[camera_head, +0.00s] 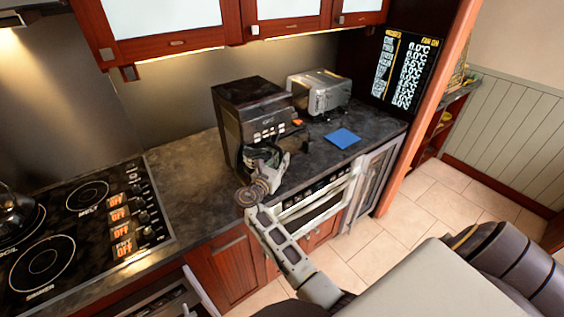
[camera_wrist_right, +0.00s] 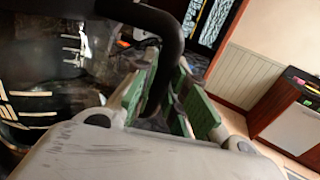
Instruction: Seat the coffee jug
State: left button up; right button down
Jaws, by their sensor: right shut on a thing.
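The black coffee machine (camera_head: 262,118) stands on the dark counter with a row of buttons on its front. My right gripper (camera_head: 262,160) is at the lower front of the machine. In the right wrist view, the green-padded fingers of my right gripper (camera_wrist_right: 165,92) are shut on the black handle (camera_wrist_right: 172,35) of the coffee jug. The jug's clear glass body (camera_wrist_right: 60,85) with pale markings fills the left of that view. In the head view the gripper hides most of the jug, so I cannot tell how it sits in the machine. My left gripper is not in view.
A silver toaster (camera_head: 320,92) stands right of the coffee machine. A blue square (camera_head: 342,138) lies on the counter (camera_head: 385,128). The cooktop (camera_head: 80,225) with a kettle (camera_head: 14,208) is at left. Wall cabinets (camera_head: 180,20) hang above. An oven front (camera_head: 315,205) is below the counter.

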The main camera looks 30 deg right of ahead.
jog(key=shift+r+p, duration=0.15)
jog(key=shift+p, duration=0.65)
dwell(0.9)
jog(key=shift+f, duration=0.55)
dwell(0.6)
jog(key=shift+r, duration=0.1)
dwell(0.5)
jog(key=shift+f+p, duration=0.25)
jog(key=shift+p, duration=0.15)
dwell(0.7)
dwell(0.5)
jog(key=shift+f, duration=0.1)
jog(key=c, duration=1.4)
grip_release()
jog(key=shift+o, duration=0.2)
jog(key=v, duration=1.2)
